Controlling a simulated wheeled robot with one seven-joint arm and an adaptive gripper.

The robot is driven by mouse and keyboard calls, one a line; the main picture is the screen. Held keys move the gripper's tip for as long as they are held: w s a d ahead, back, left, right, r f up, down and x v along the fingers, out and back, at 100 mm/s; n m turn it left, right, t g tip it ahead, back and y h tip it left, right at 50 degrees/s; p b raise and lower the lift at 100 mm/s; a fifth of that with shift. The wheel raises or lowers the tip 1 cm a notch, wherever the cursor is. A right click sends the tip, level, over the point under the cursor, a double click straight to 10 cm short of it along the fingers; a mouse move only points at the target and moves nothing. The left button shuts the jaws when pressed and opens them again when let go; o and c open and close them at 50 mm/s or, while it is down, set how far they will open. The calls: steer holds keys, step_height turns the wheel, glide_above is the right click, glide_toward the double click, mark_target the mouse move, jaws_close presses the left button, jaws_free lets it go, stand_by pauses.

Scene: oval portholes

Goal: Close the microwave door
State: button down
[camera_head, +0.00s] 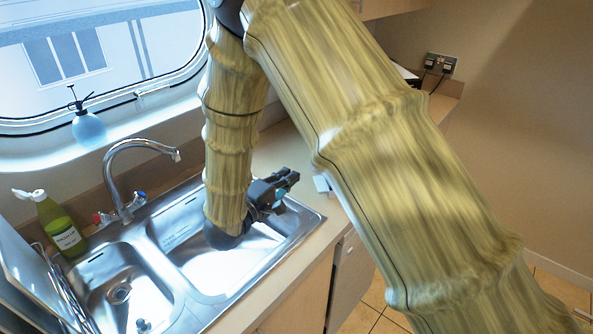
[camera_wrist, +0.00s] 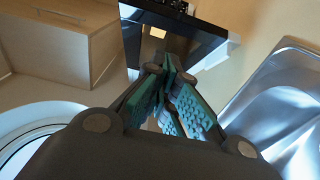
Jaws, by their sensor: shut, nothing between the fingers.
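My gripper (camera_head: 284,182) is over the right side of the sink in the head view, its fingers pointing right. In the wrist view my gripper (camera_wrist: 168,66) is shut, its green-padded fingers together and empty. Beyond the fingertips is a black, box-like appliance (camera_wrist: 206,42) with a shiny dark front, which looks like the microwave. My fingers cover part of it, and I cannot tell how far its door stands open. In the head view my arm hides most of that area; only a dark-edged white corner (camera_head: 406,74) shows behind it.
The steel sink (camera_head: 165,225) and its tap (camera_head: 125,160) are beside my arm. A green bottle (camera_head: 60,225) and dish rack stand left. A spray bottle (camera_head: 88,128) is on the window ledge. A beige cupboard (camera_wrist: 60,45) is left of the appliance in the wrist view.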

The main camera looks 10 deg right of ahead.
steer(key=s+d+p+x, duration=0.2)
steer(key=p+x, duration=0.2)
steer(key=x, duration=0.7)
steer(key=shift+w+d+p, duration=0.15)
steer(key=shift+w+p, duration=0.05)
steer(key=shift+p, duration=0.1)
steer(key=shift+d, duration=0.1)
